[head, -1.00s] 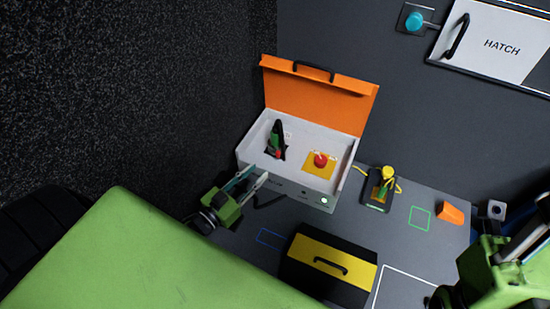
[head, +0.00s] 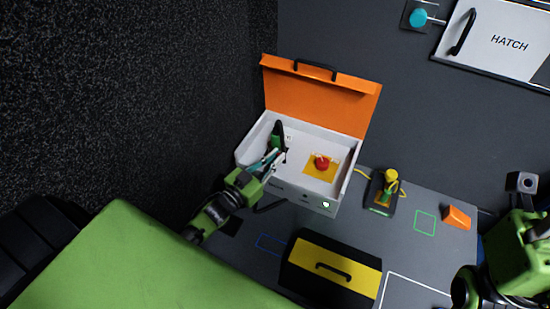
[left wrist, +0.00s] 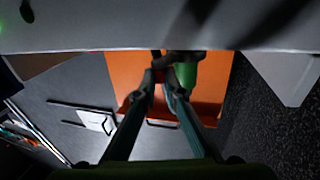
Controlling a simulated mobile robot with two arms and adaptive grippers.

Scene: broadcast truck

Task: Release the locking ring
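An open white case (head: 338,144) with a raised orange lid (head: 320,103) stands at the back. Inside, at its left, is an upright black and green fitting (head: 277,132). A red knob (head: 321,163) sits on a yellow plate (head: 314,173) inside, at the right. I cannot tell for sure which part is the locking ring. My left gripper (head: 270,160) reaches over the case's front wall to the fitting. In the left wrist view its fingertips (left wrist: 161,74) look slightly apart, close to the green part (left wrist: 186,73); contact is unclear. My right arm shows at the right edge, its fingers not clearly visible.
A black and yellow box (head: 336,267) stands in front of the case. A yellow-topped device (head: 390,177) with a cable and an orange wedge (head: 457,217) lie to the right. A hatch panel (head: 505,42) is at the upper right. A dark wall is close on the left.

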